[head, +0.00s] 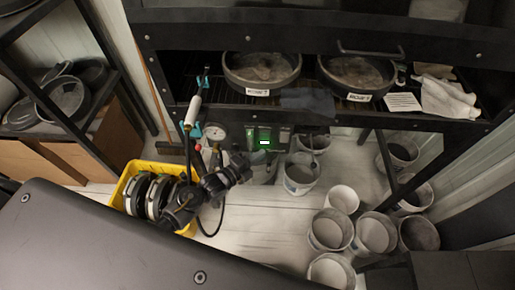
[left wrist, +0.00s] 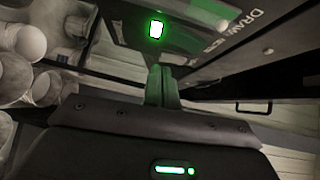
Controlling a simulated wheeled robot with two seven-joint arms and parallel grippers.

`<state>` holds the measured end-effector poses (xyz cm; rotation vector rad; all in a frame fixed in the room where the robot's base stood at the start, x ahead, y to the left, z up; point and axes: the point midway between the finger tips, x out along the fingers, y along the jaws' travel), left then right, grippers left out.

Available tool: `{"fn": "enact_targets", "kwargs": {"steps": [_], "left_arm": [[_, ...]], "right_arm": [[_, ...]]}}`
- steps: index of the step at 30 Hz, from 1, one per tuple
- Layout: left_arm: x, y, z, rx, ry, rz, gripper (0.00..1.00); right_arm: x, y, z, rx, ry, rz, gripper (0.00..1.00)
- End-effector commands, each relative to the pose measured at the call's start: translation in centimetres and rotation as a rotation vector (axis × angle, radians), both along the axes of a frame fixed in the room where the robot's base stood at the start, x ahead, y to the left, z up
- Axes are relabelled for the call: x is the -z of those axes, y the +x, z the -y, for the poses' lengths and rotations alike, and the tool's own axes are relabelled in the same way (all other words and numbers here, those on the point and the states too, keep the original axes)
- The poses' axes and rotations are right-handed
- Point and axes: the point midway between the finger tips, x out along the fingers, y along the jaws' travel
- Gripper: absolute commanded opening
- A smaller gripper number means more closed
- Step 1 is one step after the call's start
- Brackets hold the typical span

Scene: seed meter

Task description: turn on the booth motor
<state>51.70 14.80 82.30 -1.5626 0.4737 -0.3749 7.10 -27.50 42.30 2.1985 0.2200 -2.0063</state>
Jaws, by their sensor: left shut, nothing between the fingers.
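In the left wrist view the lit switch (left wrist: 156,29) is just past the fingertips. My left gripper (left wrist: 162,72) is shut and empty, its fingers tinted green. A gap shows in the picture between fingertips and switch, but I cannot tell its depth. My right gripper is not in view.
A yellow bin (head: 121,190) stands on the floor at left. Several white buckets (head: 330,230) crowd the floor at right. A round gauge (head: 215,132) is left of the switch. Two round pans (head: 262,73) sit on the bench above. A dark panel lettered "DRAW" (left wrist: 245,35) is close by.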

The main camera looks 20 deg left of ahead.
Motion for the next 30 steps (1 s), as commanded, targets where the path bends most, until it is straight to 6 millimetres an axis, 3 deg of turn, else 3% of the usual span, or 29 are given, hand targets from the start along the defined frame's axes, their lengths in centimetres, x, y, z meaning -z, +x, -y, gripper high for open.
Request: {"fn": "enact_targets", "kwargs": {"steps": [6,12,19,30], "left_arm": [[0.8,-4.3,-2.5,0.003,0.003,-0.001,0.00],[1.0,-7.1,-4.2,0.004,0.001,0.000,0.00],[0.9,-8.4,-5.0,0.002,0.000,0.000,0.00],[0.8,-8.5,-5.1,0.002,-0.001,0.001,0.00]], "right_arm": [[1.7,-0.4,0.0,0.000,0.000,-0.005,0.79],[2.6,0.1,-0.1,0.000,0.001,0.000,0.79],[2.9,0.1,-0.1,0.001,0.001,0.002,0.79],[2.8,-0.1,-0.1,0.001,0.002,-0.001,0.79]]}}
